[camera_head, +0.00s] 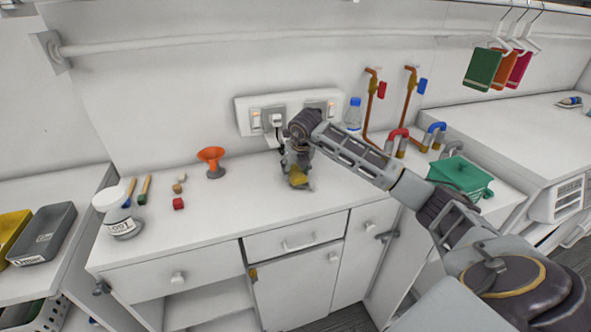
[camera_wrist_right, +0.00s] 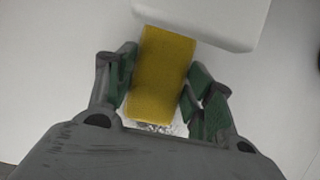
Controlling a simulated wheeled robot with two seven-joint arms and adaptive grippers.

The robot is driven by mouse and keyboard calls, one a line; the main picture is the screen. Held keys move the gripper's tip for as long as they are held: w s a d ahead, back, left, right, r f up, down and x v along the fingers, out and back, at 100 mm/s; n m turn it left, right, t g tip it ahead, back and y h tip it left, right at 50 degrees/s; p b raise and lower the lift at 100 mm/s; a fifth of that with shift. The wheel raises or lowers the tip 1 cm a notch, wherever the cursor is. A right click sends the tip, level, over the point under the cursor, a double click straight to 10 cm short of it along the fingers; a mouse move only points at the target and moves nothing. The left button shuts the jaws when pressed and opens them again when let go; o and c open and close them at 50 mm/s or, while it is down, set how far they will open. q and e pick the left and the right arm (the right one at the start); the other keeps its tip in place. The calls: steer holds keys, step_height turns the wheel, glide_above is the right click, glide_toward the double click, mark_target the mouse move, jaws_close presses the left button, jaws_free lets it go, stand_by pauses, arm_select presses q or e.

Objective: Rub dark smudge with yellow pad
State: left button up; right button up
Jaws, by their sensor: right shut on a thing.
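My right gripper (camera_head: 298,172) is shut on the yellow pad (camera_head: 299,180), low at the white counter below the wall sockets. In the right wrist view the pad (camera_wrist_right: 164,72) sits upright in the picture between the green-lined fingers of the gripper (camera_wrist_right: 161,85). A grey, speckled dark smudge (camera_wrist_right: 158,128) shows just below the pad's near end, and the rest of it is hidden by the pad and my gripper. I cannot tell whether the pad touches the surface. My left gripper is not in view.
A green container (camera_head: 460,177) and pipes (camera_head: 371,105) are to the right.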

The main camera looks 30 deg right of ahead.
mark_target(300, 178)
steer(key=shift+s+f, duration=0.1)
steer(key=shift+s, duration=0.05)
steer(key=shift+s+a+b, duration=0.2)
steer(key=shift+s+b, duration=0.05)
steer(key=shift+s, duration=0.55)
steer(key=shift+s+a+b, duration=0.2)
steer(key=shift+s, duration=0.6)
steer(key=shift+s+a+f, duration=0.1)
steer(key=shift+s+a, duration=0.05)
steer(key=shift+s, duration=0.4)
steer(key=shift+s+a+f+b, duration=0.1)
steer(key=shift+s+a+b, duration=0.2)
steer(key=shift+s, duration=0.35)
steer(key=shift+s+a+f+b, duration=0.1)
steer(key=shift+s+b, duration=0.3)
steer(key=shift+s, duration=0.2)
steer(key=shift+s, duration=0.2)
steer(key=shift+s+a+b, duration=0.1)
steer(key=shift+s+b, duration=0.25)
steer(key=shift+s, duration=0.1)
steer(key=shift+s+a+b, duration=0.15)
steer(key=shift+s+b, duration=0.15)
steer(key=shift+s, duration=0.3)
steer(key=shift+s+a+b, duration=0.15)
steer(key=shift+s+b, duration=0.1)
steer(key=shift+s, duration=0.3)
